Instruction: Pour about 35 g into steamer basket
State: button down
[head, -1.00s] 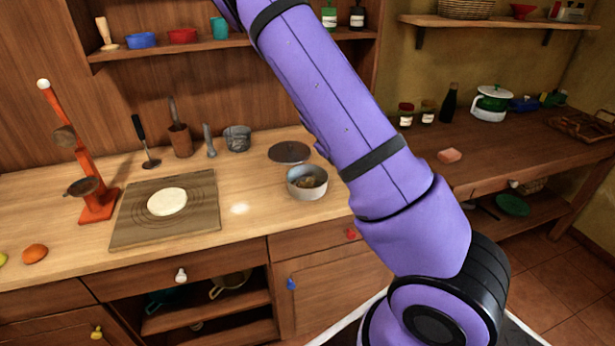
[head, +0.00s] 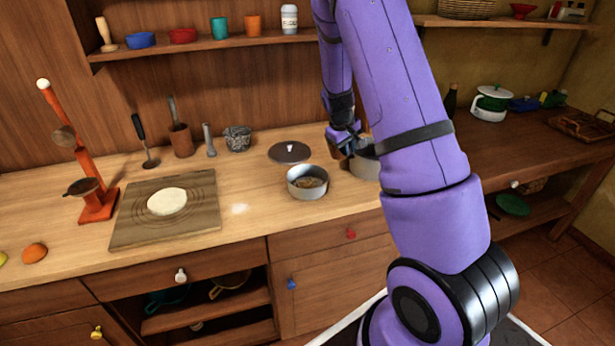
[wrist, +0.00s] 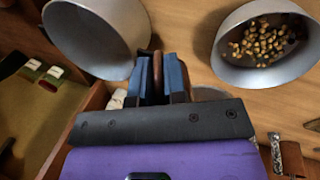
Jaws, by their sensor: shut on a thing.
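A grey round vessel (head: 307,184) holding brown nuggets stands on the counter; it also shows at the right of the wrist view (wrist: 262,76). A second grey vessel (head: 364,167) is right of it, partly hidden by my arm, and shows at the left of the wrist view (wrist: 100,40), where its visible inside looks bare. My gripper (head: 341,150) is beside this second vessel, shut on a slim brown handle (wrist: 155,50). I cannot tell for sure whether the handle belongs to that vessel. I cannot tell which vessel is the steamer basket.
A dark lid (head: 290,152) lies behind the nugget vessel. A board (head: 130,225) with flat dough (head: 167,201), an orange stand (head: 95,200) and a grey mortar (head: 237,139) are to the left. A shelf (head: 200,46) hangs above.

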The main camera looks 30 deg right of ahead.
jog(key=shift+d+r+y, duration=0.4)
jog(key=shift+d+y, duration=0.15)
jog(key=shift+y, duration=0.2)
jog(key=shift+d+r+y, duration=0.35)
jog(key=shift+d+y, duration=0.2)
jog(key=shift+y, duration=0.2)
jog(key=shift+s, duration=0.1)
